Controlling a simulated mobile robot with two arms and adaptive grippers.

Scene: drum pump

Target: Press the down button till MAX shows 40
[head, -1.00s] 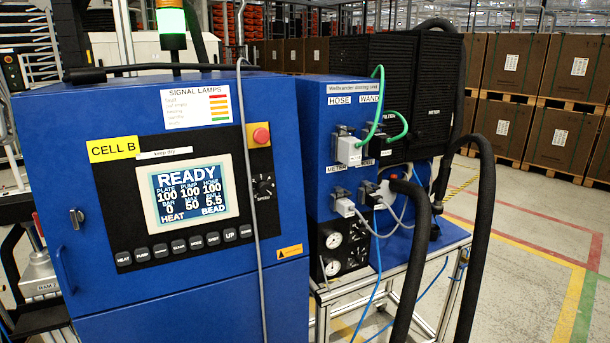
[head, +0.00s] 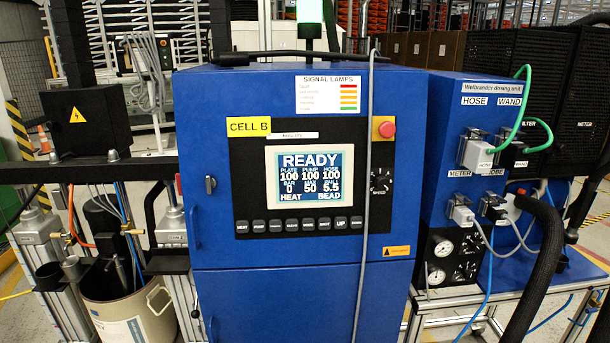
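The blue control cabinet (head: 300,300) stands facing me, marked CELL B. Its screen (head: 310,175) reads READY, with PLATE 100, PUMP 100, HOSE 100, BAR 0, MAX 50 and 5.5, and HEAT and BEAD at the bottom. Below the screen is a row of dark buttons (head: 292,225). The UP button (head: 341,223) is second from the right. The rightmost button (head: 356,222) has a label too small to read. Neither of my grippers shows, and nothing touches the buttons.
A red stop knob (head: 386,129) and a speed dial (head: 380,181) sit right of the screen. A grey cable (head: 366,220) hangs down the cabinet front, just right of the buttons. The dosing unit (head: 440,130) with thick hoses stands right; an open drum (head: 130,310) stands left.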

